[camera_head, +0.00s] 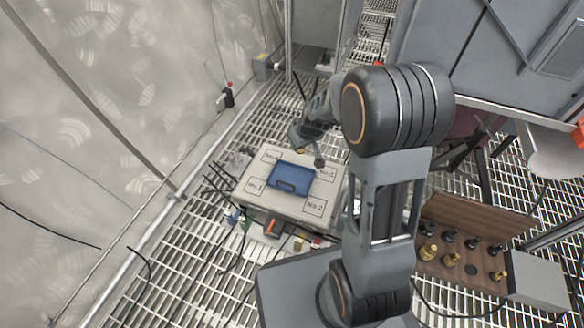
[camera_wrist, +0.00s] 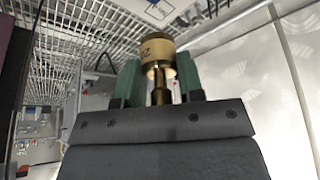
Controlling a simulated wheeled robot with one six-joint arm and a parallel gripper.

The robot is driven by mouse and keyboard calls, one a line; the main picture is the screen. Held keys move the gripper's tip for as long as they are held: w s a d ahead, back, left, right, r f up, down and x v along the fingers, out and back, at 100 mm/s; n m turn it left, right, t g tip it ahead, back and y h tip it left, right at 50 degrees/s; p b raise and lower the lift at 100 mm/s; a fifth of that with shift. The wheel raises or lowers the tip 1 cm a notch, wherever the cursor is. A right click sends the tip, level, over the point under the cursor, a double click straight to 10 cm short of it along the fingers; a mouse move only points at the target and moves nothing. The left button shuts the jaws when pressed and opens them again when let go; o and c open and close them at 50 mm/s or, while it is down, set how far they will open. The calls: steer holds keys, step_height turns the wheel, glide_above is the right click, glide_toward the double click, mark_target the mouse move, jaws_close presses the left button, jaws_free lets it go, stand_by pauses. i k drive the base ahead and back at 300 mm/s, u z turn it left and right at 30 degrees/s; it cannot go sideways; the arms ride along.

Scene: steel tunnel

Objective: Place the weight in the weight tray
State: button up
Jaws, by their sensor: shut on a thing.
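My gripper (camera_wrist: 157,80) is shut on a brass weight (camera_wrist: 157,52), with a green finger on each side of its neck. The weight has a wide round head with partly readable lettering. In the head view my gripper (camera_head: 314,150) hangs near the back right of a blue tray (camera_head: 290,177), which lies on a pale box top (camera_head: 257,172). The held weight is too small and dark to make out there. A wooden holder (camera_head: 435,213) at the right carries several brass and dark weights (camera_head: 452,259).
The pale box top has labelled squares around the blue tray. Cables and small coloured items (camera_head: 272,228) lie on the grating before it. A grey wall (camera_head: 110,130) runs along the left, and a large grey cabinet (camera_head: 470,50) stands at the back right.

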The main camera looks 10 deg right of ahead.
mark_target(304, 184)
steer(key=k, duration=0.45)
steer(key=u, duration=2.3)
steer(key=i, duration=1.35)
steer(key=z, duration=3.1)
steer(key=i, duration=0.5)
